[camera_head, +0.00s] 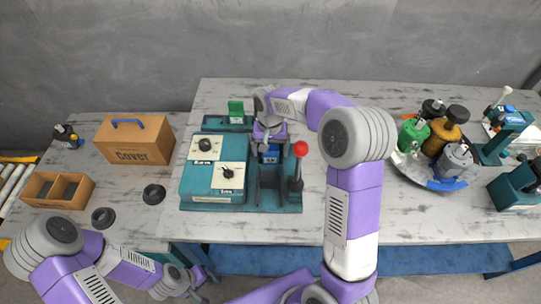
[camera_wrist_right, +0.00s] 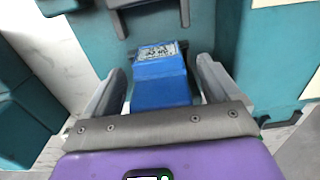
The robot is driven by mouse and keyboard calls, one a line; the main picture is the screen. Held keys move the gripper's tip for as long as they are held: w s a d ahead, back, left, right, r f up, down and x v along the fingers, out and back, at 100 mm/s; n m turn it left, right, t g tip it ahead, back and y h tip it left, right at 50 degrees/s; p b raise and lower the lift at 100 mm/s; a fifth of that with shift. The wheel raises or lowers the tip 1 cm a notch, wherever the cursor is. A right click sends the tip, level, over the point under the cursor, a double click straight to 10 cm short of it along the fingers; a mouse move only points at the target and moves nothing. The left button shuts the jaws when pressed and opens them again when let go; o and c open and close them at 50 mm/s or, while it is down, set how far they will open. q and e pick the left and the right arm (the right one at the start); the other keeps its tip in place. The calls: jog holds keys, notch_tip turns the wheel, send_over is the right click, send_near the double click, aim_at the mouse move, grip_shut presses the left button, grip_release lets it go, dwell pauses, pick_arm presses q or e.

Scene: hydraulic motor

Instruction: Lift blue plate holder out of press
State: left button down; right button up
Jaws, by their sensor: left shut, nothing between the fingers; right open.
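The blue plate holder (camera_wrist_right: 160,77) sits in the teal press, between the open fingers of my right gripper (camera_wrist_right: 163,88) in the right wrist view. Its top carries a printed label. In the head view the blue plate holder (camera_head: 271,153) shows as a small blue patch under my right gripper (camera_head: 270,142), which reaches down over the press (camera_head: 281,199). Both fingers stand beside the holder, and contact cannot be told. The holder's lower part is hidden. My left gripper (camera_head: 206,275) is shut and empty, low at the table's front edge, away from the press.
A lever with a red knob (camera_head: 301,149) stands right of the holder. A control box (camera_head: 214,168) with dials is on the left. A cardboard cover box (camera_head: 135,140) and black rings (camera_head: 154,194) lie further left. A round tray (camera_head: 446,185) holds motor parts at right.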

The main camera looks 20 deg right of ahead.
jog(key=shift+f, duration=0.6)
jog(key=shift+c, duration=0.4)
jog(key=shift+r, duration=0.15)
jog(key=c, duration=1.1)
